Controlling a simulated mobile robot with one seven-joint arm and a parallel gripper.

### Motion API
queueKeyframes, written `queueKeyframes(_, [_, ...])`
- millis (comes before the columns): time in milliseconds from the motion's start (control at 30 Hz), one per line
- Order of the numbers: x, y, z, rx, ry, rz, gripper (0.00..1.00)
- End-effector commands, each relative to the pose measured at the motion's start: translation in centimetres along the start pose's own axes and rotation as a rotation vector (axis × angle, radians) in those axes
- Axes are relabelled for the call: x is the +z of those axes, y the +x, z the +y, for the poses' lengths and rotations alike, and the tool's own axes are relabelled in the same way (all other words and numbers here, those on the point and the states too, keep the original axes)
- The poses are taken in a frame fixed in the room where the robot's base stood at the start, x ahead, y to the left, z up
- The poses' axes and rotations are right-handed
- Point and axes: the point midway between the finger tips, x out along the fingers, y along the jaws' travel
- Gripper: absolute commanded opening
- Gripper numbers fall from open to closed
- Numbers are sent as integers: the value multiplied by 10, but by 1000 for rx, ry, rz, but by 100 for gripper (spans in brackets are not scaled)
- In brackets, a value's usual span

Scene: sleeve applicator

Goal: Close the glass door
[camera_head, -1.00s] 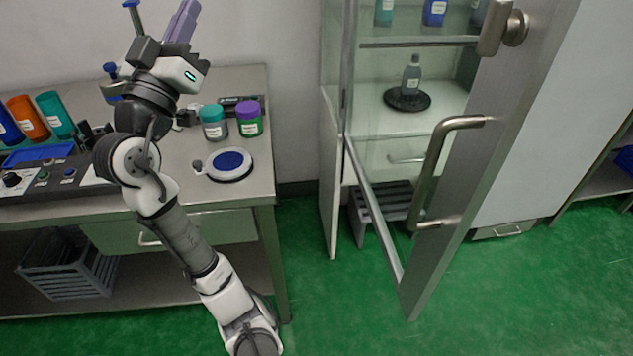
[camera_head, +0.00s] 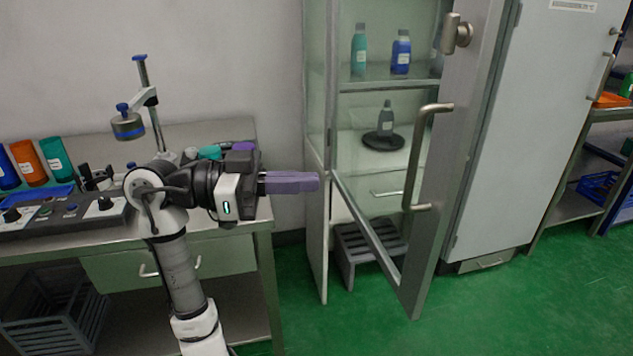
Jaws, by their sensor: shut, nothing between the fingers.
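The glass door (camera_head: 432,206) of the cabinet stands open, swung out toward me, with a grey metal frame around clear glass. Its D-shaped handle (camera_head: 418,150) is on the door's near edge, and a metal knob (camera_head: 457,35) sits higher up. The cabinet (camera_head: 317,215) behind it is white, with its left side and interior showing. My gripper (camera_head: 318,181) points right with its purple fingers shut and empty. In the picture it lies in front of the cabinet's left side, left of the handle and apart from it.
A metal workbench (camera_head: 262,215) with bottles and a stand (camera_head: 150,95) is at left, partly behind my arm. Bottles (camera_head: 400,52) stand inside the cabinet, and a grey step stool (camera_head: 365,243) is at its base. Green floor (camera_head: 350,325) is clear in front.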

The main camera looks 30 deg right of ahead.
Motion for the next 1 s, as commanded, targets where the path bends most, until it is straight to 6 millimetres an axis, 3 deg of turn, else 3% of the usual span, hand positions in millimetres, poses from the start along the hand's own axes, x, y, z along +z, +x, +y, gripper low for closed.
queueKeyframes(300, [-2,68,0,1,-1,0,0])
queueKeyframes(500, [-2,102,0,-1,0,1,0])
queueKeyframes(700, [-1,119,-1,-3,0,1,0])
queueKeyframes(1000, [0,121,-1,-5,0,1,0])
